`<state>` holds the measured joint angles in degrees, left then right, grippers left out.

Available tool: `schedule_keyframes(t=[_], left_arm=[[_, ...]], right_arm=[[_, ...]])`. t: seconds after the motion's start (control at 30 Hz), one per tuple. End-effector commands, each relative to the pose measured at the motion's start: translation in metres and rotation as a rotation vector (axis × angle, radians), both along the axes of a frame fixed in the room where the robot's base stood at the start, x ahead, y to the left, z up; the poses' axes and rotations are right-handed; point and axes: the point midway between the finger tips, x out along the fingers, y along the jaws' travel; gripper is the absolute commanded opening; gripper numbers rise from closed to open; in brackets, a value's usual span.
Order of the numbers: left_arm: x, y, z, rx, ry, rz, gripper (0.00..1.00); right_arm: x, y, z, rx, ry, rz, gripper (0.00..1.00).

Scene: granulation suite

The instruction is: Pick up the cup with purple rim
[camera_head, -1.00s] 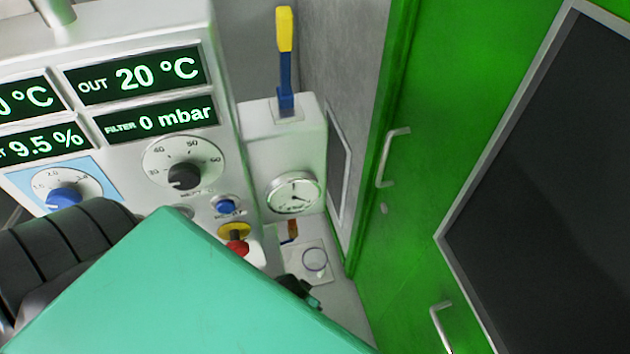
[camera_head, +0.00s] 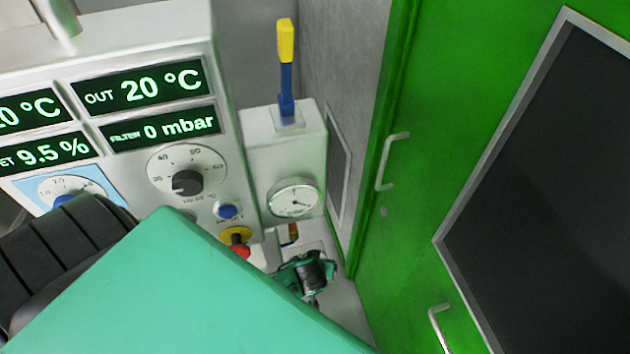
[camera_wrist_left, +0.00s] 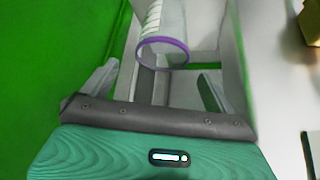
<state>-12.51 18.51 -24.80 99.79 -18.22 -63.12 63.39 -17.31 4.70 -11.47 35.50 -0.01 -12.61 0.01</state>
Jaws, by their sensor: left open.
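The cup with purple rim (camera_wrist_left: 163,50) shows in the left wrist view, with its ring-shaped purple rim toward the camera and white bands along its side. It lies ahead of the gap between the fingers of my left gripper (camera_wrist_left: 158,74), which are spread wide and empty. In the head view my left gripper (camera_head: 307,273) is over the spot below the gauge box and hides the cup. My right gripper is not in view.
A white control panel (camera_head: 120,185) with displays, dials and buttons stands at the left. A gauge box (camera_head: 285,160) with a yellow-blue lever (camera_head: 286,65) is behind the gripper. A green door (camera_head: 420,90) with handles closes off the right side.

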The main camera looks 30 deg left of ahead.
Motion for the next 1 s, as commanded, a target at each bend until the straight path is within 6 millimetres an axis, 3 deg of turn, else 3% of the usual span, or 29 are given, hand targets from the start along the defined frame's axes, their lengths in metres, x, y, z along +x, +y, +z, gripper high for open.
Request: schedule_keyframes(t=[0.13, 0.47, 0.8, 1.0], left_arm=[[0.01, 0.005, -0.016, 0.002, 0.001, -0.001, 0.91], [0.017, 0.009, -0.03, 0.001, 0.0, -0.002, 0.91], [0.031, 0.019, -0.062, 0.001, 0.002, 0.0, 0.91], [0.035, 0.021, -0.07, 0.0, 0.001, -0.001, 0.91]], right_arm=[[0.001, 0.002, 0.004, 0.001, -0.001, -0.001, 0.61], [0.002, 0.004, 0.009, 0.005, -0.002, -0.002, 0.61], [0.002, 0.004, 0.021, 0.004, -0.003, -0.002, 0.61], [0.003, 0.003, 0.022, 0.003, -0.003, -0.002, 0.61]])
